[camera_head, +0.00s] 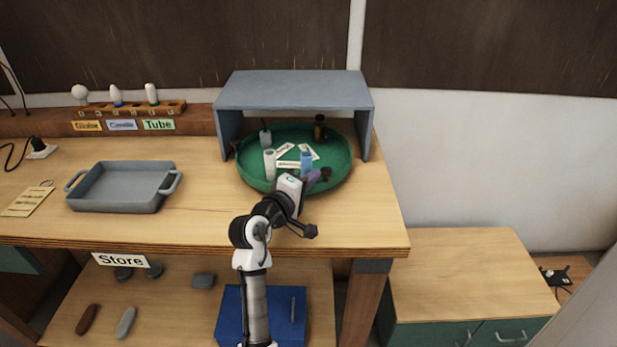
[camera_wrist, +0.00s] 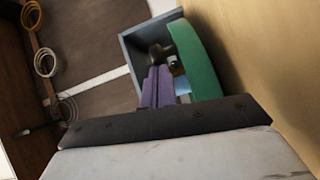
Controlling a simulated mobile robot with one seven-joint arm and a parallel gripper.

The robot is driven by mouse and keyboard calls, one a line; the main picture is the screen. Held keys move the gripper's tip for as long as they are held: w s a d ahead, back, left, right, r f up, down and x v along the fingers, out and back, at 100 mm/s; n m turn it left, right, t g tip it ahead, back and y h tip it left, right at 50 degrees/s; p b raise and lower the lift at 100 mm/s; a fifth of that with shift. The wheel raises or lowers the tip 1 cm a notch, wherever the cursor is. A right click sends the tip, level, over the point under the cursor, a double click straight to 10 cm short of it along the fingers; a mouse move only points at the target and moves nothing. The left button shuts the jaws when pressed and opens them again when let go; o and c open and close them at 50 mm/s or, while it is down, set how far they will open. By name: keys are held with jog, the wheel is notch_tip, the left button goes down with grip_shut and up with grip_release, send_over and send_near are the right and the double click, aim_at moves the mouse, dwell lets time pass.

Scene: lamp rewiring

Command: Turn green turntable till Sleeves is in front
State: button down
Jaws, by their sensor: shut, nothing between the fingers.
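The green turntable (camera_head: 342,178) is a round tray with a raised rim, standing partly under a grey shelf on the workbench. It carries several small bottles, among them a white one (camera_head: 269,164), a blue one (camera_head: 306,163) and a dark brown one (camera_head: 319,128), and white label cards (camera_head: 288,164) too small to read. My gripper (camera_head: 318,178) is at the turntable's front right rim, its purple fingers shut and empty. In the wrist view the purple fingers (camera_wrist: 157,88) are close beside the green rim (camera_wrist: 197,65). I cannot tell whether they touch it.
The grey shelf (camera_head: 293,90) covers the turntable's back and has walls on both sides. A grey tray (camera_head: 118,190) lies to the left. Bulbs stand in a wooden rack (camera_head: 130,108) at the back left. The bench top right of the turntable is clear.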

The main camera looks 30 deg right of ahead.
jog(key=shift+s+d, duration=0.15)
jog(key=shift+d, duration=0.6)
dwell(0.3)
